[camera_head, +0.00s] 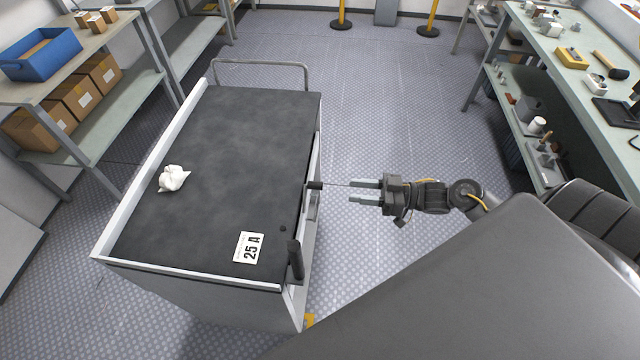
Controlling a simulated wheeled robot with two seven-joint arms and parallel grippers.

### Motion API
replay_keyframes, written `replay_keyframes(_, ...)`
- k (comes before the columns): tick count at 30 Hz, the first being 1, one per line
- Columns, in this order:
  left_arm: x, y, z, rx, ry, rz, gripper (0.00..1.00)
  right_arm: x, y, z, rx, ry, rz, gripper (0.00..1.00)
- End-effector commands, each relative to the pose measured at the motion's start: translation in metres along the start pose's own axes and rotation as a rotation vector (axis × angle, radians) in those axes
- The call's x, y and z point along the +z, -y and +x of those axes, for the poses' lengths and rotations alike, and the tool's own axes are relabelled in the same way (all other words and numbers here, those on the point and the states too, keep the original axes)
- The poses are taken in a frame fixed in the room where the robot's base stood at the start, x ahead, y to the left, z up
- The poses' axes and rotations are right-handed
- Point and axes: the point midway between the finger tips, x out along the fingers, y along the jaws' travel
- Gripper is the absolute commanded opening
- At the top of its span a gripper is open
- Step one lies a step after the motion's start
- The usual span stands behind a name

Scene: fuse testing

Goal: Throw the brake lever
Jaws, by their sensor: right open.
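A grey cart with a black top (235,130) stands left of centre. A short black handle (315,185) sticks out sideways from its right side. A thicker upright black lever (295,260) stands at its near right corner. I cannot tell for certain which of the two is the brake lever. My right gripper (352,192) is open beside the cart, its fingers pointing left toward the short handle. A thin light line shows between the handle and the fingers. The fingertips look apart from the handle. My left gripper is not in view.
Shelves with a blue bin (40,52) stand left, a workbench (560,75) right.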

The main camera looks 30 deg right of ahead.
Motion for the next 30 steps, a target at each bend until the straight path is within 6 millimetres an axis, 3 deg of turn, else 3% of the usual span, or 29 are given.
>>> replay_keyframes(15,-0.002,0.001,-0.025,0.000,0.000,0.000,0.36,-0.003,-0.001,0.086,0.002,-0.003,-0.001,0.41)
replay_keyframes(21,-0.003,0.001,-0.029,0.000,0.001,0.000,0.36,-0.001,-0.001,0.102,0.003,0.000,-0.002,0.41)
replay_keyframes(30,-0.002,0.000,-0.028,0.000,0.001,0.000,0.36,0.001,-0.001,0.104,0.003,0.000,-0.002,0.41)
